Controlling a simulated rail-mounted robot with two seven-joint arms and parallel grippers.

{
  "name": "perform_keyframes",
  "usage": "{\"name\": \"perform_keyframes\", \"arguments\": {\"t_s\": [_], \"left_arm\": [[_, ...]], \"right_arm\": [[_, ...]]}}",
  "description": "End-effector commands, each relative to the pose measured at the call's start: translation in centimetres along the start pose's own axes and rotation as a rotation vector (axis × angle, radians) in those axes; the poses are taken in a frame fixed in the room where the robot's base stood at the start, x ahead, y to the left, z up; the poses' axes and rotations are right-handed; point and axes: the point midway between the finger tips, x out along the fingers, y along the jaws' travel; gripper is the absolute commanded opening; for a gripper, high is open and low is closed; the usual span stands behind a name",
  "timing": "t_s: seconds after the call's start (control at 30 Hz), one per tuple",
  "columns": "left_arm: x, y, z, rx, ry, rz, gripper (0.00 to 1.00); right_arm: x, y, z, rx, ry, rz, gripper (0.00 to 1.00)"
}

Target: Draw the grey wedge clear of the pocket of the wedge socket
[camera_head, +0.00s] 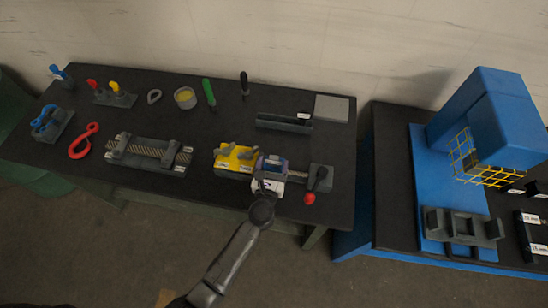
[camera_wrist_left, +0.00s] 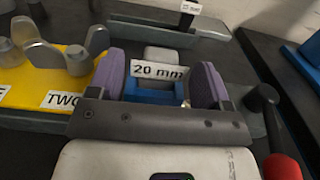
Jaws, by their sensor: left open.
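My left gripper (camera_head: 268,185) is above the screw device at the front right of the dark bench. In the left wrist view its two purple fingers (camera_wrist_left: 159,86) are apart, one on each side of a blue block (camera_wrist_left: 152,90) with a "20 mm" label. A light grey rounded piece (camera_wrist_left: 166,56) shows just behind the label; I cannot tell for sure whether it is the grey wedge or whether the blue block is the wedge socket. Contact between fingers and block cannot be made out. My right gripper is in neither view.
A yellow block (camera_head: 235,158) with wing nuts sits left of the gripper. A crank with a red knob (camera_head: 309,198) is on the right. A grey trough (camera_head: 284,123) lies behind. A red hook (camera_head: 84,141) and a rope fixture (camera_head: 150,152) lie further left.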

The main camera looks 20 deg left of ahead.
Motion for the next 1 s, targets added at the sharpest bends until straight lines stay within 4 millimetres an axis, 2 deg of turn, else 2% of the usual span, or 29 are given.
{"name": "perform_keyframes", "arguments": {"t_s": [0.1, 0.3, 0.67, 1.0], "left_arm": [[1.2, 0.0, 0.0, 0.002, -0.001, 0.000, 0.72], [2.2, 0.0, 0.0, 0.001, 0.000, 0.000, 0.72], [2.4, 0.0, 0.0, 0.001, 0.000, 0.000, 0.72], [2.4, 0.0, 0.0, 0.001, 0.000, 0.000, 0.40]], "right_arm": [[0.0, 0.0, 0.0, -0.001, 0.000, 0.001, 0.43], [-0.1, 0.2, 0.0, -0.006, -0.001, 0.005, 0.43], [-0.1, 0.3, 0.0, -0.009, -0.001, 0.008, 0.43], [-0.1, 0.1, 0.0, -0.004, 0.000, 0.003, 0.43]]}}
